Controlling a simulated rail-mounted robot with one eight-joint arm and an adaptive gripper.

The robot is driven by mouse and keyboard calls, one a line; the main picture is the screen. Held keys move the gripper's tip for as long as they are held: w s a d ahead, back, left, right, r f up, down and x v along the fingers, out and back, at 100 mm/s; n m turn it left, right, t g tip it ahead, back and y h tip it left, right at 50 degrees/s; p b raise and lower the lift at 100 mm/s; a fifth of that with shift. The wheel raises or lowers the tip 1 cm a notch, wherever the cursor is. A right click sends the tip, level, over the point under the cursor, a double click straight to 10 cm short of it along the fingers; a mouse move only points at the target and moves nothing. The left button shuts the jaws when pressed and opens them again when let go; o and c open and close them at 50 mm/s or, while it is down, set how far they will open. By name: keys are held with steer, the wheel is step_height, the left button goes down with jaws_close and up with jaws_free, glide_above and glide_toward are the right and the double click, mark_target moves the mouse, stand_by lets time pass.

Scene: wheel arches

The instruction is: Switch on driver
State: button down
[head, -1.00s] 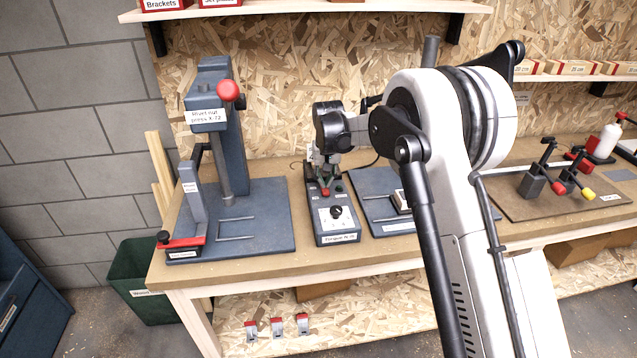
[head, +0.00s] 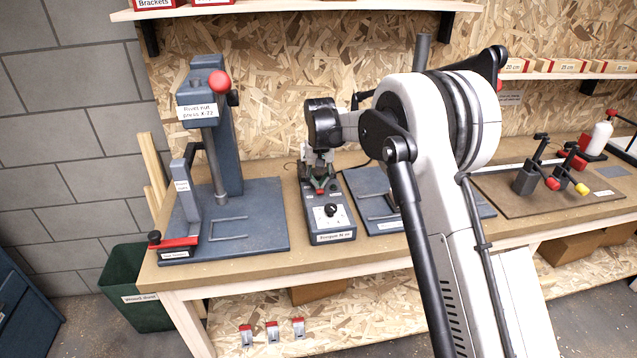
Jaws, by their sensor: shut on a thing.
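The driver's control box (head: 332,222) is a dark box on the bench with a pale dial panel, a black knob and a torque label in the head view. A small red part and a small green part show on its top, behind the dial. My gripper (head: 319,185) points down over the far part of the box, just behind the dial panel. It is shut on a small part there. The fingers hide that part, so its shape and position cannot be told.
A rivet nut press (head: 222,140) with a red ball handle stands to the left. A blue-grey plate (head: 368,185) lies right of the box, partly behind my arm. Toggle clamps (head: 527,178) sit on a board further right. A green bin (head: 125,275) stands below the bench's left end.

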steer(key=shift+s, duration=0.1)
step_height(320, 180, up, 14)
steer(key=shift+s, duration=0.35)
stand_by(0.4)
steer(key=shift+d, duration=0.1)
steer(key=shift+s+d+r+t+p, duration=0.3)
steer(key=shift+t+p, duration=0.4)
steer(key=shift+p, duration=0.3)
steer(key=shift+a, duration=0.1)
steer(key=f, duration=0.4)
steer(key=w+f+p, duration=0.1)
steer(key=f, duration=0.4)
steer(key=w+f, duration=0.1)
steer(key=f, duration=0.3)
steer(key=shift+w+a+f+p, duration=0.1)
steer(key=shift+a+f+p, duration=0.15)
steer(key=shift+f+p, duration=0.15)
